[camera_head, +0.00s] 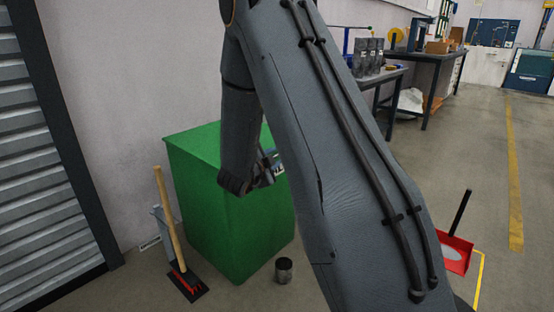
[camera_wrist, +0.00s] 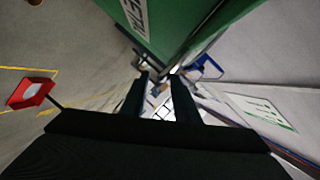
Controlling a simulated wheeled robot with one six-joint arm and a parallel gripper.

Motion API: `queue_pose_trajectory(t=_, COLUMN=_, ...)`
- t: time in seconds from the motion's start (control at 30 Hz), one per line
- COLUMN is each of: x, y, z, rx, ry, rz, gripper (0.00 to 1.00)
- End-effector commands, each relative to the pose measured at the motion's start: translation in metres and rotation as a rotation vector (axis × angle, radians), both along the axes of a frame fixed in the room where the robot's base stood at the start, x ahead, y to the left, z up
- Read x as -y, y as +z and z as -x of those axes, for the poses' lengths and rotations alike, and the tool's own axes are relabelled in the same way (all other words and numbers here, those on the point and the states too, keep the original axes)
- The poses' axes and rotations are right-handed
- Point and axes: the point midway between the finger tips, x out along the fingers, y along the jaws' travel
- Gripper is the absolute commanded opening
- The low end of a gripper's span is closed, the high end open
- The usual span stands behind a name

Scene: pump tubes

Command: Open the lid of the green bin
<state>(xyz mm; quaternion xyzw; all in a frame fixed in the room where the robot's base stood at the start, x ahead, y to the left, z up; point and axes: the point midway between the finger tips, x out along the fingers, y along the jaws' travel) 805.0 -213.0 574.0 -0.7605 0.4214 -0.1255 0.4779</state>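The green bin (camera_head: 235,225) stands against the wall in the head view, with my arm in front of its top and right side. Its flat top (camera_head: 195,140) looks closed, though my arm hides much of it. In the wrist view, the green bin (camera_wrist: 188,22) fills the upper middle and bears a white label with dark letters. My gripper (camera_wrist: 160,76) shows two dark fingers with a gap between them and nothing visibly held. In the head view, the gripper is mostly hidden behind my arm, near the bin's upper part. I cannot tell if it touches the bin.
A wooden-handled broom (camera_head: 169,220) leans left of the bin. A small dark metal can (camera_head: 284,271) stands on the floor in front of it. A red dustpan (camera_head: 457,252) lies on the right. Workbenches (camera_head: 440,58) stand behind. The floor at right is mostly clear.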

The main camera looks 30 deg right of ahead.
Motion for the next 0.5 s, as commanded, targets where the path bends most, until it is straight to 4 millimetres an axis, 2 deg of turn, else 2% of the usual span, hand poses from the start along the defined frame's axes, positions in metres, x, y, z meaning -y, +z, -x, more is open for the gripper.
queue_pose_trajectory(t=0.2, x=0.02, y=-0.007, z=-0.016, rx=-0.001, ry=0.0, rz=0.0, gripper=0.28)
queue_pose_trajectory(t=0.5, x=0.025, y=-0.007, z=-0.02, rx=-0.002, ry=0.001, rz=0.001, gripper=0.28)
